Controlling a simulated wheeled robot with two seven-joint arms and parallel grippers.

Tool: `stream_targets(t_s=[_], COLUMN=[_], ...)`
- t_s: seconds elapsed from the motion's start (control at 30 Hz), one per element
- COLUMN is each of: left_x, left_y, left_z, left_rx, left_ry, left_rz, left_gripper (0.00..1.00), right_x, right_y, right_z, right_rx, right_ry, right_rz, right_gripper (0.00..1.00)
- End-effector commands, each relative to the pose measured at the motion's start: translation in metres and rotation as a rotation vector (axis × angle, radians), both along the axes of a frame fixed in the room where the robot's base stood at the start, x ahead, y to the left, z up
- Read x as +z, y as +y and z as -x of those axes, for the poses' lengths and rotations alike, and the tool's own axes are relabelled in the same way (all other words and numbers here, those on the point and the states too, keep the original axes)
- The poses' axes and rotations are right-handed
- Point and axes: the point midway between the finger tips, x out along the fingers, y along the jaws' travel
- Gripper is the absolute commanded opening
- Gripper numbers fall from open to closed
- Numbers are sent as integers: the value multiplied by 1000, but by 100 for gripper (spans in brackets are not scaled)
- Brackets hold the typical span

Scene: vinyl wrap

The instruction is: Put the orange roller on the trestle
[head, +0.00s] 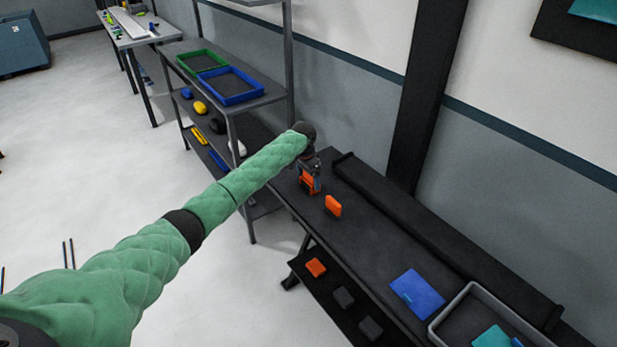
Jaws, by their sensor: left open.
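My left arm reaches across to the far end of a dark bench (378,225) with slanted legs, which may be the trestle. My left gripper (311,187) points down there and is open. An orange piece (306,183) shows right at the gripper, partly hidden by it; it may be the orange roller, but its shape is unclear. My right gripper is out of view.
A blue pad (417,292) and a grey tray (466,296) are nearer. Below, a shelf holds an orange block (316,267) and dark blocks. A shelf rack (268,95) with trays stands beyond, left of the bench.

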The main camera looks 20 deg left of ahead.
Motion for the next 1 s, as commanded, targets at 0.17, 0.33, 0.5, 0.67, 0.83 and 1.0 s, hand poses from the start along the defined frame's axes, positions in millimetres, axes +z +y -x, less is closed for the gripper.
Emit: stream_targets(t_s=[0.17,0.33,0.5,0.67,0.83,1.0], left_x=[16,38,71,100,122,132], left_y=[1,2,5,7,8,9], left_z=[-1,1,4,7,8,10], left_rx=[-1,0,-1,0,-1,0], left_ry=[-4,-5,-6,-5,-4,-3], left_rz=[-1,2,1,0,1,1], left_gripper=[85,85,85,85,85,85], right_x=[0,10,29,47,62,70], right_y=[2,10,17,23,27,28], right_z=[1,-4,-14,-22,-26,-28], right_rx=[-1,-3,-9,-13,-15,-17], right_ry=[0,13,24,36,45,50], right_rz=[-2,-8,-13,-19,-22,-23], right_gripper=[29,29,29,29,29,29])
